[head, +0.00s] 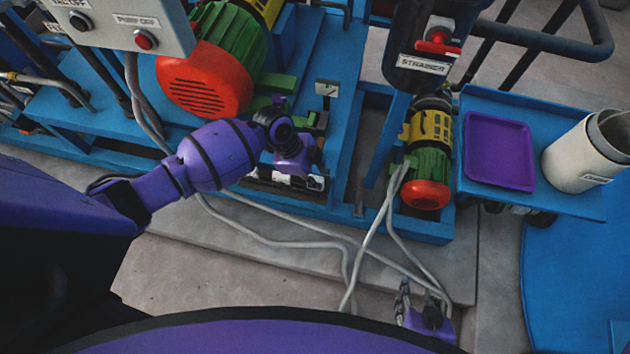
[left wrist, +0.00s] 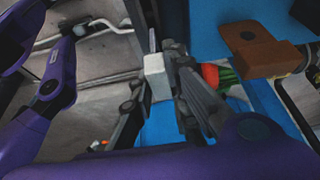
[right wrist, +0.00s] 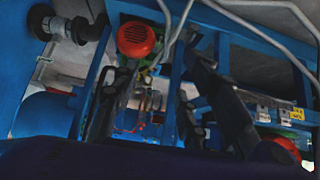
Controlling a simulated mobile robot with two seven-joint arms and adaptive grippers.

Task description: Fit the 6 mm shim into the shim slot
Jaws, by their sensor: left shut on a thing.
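My left gripper (left wrist: 158,82) is shut on a small white block, the shim (left wrist: 156,76), whose thickness I cannot read. In the head view this gripper (head: 292,180) points down in front of the large green and red motor (head: 215,75), over the blue base frame, and its wrist hides the shim. A white and black part (head: 311,182) shows just beside it at the frame's front edge. I cannot make out the shim slot for sure. My right gripper (right wrist: 160,65) is open and empty, low in front of the frame; it also shows in the head view (head: 418,292).
A smaller green and red motor (head: 428,175), a purple tray (head: 499,150) and a white bin (head: 575,160) stand to the right. Grey cables (head: 300,243) cross the floor. In the left wrist view a brown bracket (left wrist: 262,52) is right of the fingers.

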